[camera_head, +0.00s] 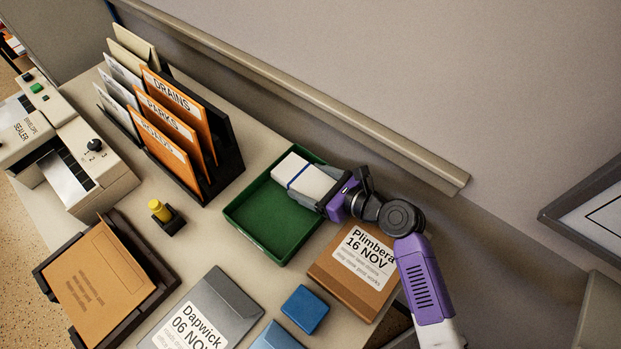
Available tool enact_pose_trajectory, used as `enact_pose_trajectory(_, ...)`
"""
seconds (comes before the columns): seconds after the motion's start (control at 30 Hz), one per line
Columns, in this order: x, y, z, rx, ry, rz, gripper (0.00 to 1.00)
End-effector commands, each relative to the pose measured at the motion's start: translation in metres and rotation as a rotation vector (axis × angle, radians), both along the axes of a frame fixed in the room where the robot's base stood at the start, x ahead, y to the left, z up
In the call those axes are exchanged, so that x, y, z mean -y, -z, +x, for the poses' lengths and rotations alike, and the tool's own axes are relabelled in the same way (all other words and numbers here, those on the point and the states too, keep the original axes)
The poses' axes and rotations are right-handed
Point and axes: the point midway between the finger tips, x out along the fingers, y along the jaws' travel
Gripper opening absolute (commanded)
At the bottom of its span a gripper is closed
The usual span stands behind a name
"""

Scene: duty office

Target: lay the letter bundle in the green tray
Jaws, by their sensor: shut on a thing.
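The letter bundle (300,175) is a white block with a blue band around it. My gripper (324,196) comes in from the right and is shut on the bundle's right end. The green tray (260,232) stands on the desk, open at the top. The bundle is over the tray's upper right part, overlapping its back rim in the picture. I cannot tell whether it touches the tray floor. The jaws and bundle hide part of the tray's right side.
A black rack (226,165) of labelled orange folders stands left of the tray. A brown Plimbera packet (350,285), a blue block (305,309) and a grey Dapwick envelope (221,300) lie in front. A yellow-topped stamp (158,209) and an envelope sealer (95,165) stand left. A wall ledge runs behind.

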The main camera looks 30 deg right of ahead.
Motion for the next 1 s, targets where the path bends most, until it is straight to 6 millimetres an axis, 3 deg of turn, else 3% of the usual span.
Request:
enact_pose_trajectory(0.47, 0.000, 0.001, 0.000, 0.001, 0.000, 0.001, 0.33)
enact_pose_trajectory(0.5, 0.000, 0.001, 0.000, 0.001, 0.000, 0.001, 0.83)
enact_pose_trajectory(0.6, 0.000, 0.001, 0.000, 0.001, 0.000, 0.001, 1.00)
enact_pose_trajectory(0.87, 0.001, 0.001, -0.001, -0.001, 0.000, 0.000, 1.00)
enact_pose_trajectory(1.0, 0.005, -0.003, -0.012, -0.002, 0.002, 0.002, 1.00)
